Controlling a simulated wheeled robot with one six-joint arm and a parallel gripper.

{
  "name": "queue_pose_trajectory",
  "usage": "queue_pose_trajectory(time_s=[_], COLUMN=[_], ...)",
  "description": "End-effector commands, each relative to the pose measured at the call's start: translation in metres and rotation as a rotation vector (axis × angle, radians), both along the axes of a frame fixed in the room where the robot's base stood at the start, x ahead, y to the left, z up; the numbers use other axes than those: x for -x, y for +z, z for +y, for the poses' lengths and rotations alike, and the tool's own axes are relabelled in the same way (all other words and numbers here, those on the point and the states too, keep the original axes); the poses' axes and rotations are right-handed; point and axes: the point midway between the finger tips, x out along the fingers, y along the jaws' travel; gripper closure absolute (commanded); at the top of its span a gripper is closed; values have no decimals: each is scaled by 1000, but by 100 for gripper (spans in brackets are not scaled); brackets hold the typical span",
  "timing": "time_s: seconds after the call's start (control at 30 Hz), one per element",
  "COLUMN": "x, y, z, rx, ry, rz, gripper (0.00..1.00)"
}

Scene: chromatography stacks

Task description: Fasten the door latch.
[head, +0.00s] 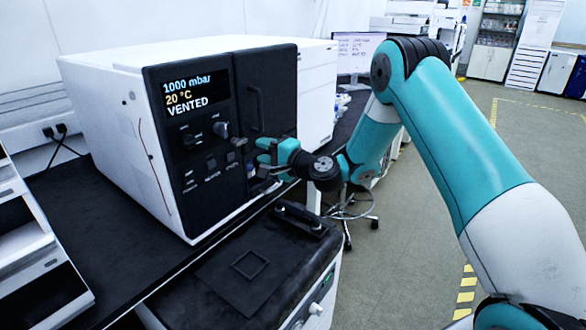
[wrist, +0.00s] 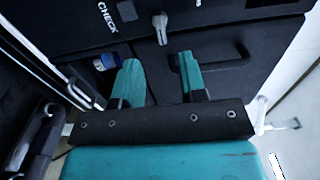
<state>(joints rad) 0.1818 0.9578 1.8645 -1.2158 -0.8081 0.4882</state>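The white chromatography unit has a black front with a dark door (head: 281,92) on its right side. The door bears a vertical handle (head: 256,108) and looks closed against the front; a small gap cannot be ruled out. A small grey lever (head: 238,142), which looks like the latch, sits near the door's left edge. It also shows in the wrist view as a pale lever (wrist: 160,27) pointing roughly downward, beside the word CHECK. My gripper (head: 262,152) is below and to the right of the lever. Its teal fingers (wrist: 160,60) are apart, with nothing between them.
A grey knob (head: 221,130) and several buttons sit left of the lever. A display (head: 187,92) reads 1000 mbar, 20 °C, VENTED. A black-topped cabinet (head: 225,275) with a handle (head: 302,218) stands below my gripper. Floor at right is open.

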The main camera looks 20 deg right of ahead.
Motion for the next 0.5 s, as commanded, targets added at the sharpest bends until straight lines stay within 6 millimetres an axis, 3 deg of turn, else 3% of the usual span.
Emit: queue_pose_trajectory(time_s=[0.27, 0.5], x=[61, 80], y=[-5, -3], z=[-37, -48], rx=[-2, 0], ry=[-7, -3], rz=[0, -4], gripper=[62, 62])
